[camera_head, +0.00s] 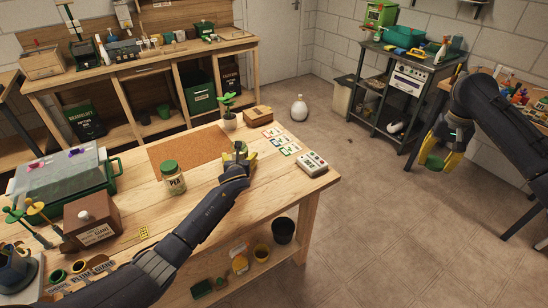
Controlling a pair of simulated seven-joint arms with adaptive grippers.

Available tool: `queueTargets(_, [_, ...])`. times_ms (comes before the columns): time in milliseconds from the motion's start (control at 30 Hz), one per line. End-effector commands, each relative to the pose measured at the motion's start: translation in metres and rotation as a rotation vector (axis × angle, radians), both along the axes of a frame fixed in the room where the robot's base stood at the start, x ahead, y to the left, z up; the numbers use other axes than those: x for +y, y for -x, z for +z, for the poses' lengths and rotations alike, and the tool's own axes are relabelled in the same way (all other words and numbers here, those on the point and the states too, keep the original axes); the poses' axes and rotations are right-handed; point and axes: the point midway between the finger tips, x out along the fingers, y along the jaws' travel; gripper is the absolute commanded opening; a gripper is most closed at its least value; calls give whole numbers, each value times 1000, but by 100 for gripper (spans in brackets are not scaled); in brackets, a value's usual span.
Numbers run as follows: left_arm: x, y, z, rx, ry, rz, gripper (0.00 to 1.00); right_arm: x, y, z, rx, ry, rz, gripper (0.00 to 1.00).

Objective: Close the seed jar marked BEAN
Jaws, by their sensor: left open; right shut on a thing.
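A glass jar with a green lid (170,168) stands upright on the wooden table; its label reads PEA. No label reading BEAN can be made out. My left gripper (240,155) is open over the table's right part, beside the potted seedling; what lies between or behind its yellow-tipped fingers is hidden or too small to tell. My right gripper (438,158) is shut on a round green thing (433,162), which looks like a jar lid, and holds it in the air right of the table, above the floor.
A potted seedling (229,118), seed cards (282,141) and a white keypad-like device (312,163) stand near the table's right end. A cork mat (187,149) lies behind the PEA jar. A lidded green box (62,182) and brown box (92,220) fill the left.

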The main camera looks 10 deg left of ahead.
Motion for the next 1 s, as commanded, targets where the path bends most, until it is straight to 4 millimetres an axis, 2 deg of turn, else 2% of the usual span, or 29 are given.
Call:
queueTargets(333, [0, 0, 0, 0, 0, 0, 87, 0, 0, 0, 0, 0, 0, 40])
queueTargets(900, [0, 0, -1, 1, 0, 0, 21, 0, 0, 0, 0, 0, 0, 39])
queueTargets(933, [0, 0, -1, 1, 0, 0, 17, 0, 0, 0, 0, 0, 0, 39])
queueTargets(1000, [0, 0, 1, -1, 0, 0, 17, 0, 0, 0, 0, 0, 0, 39])
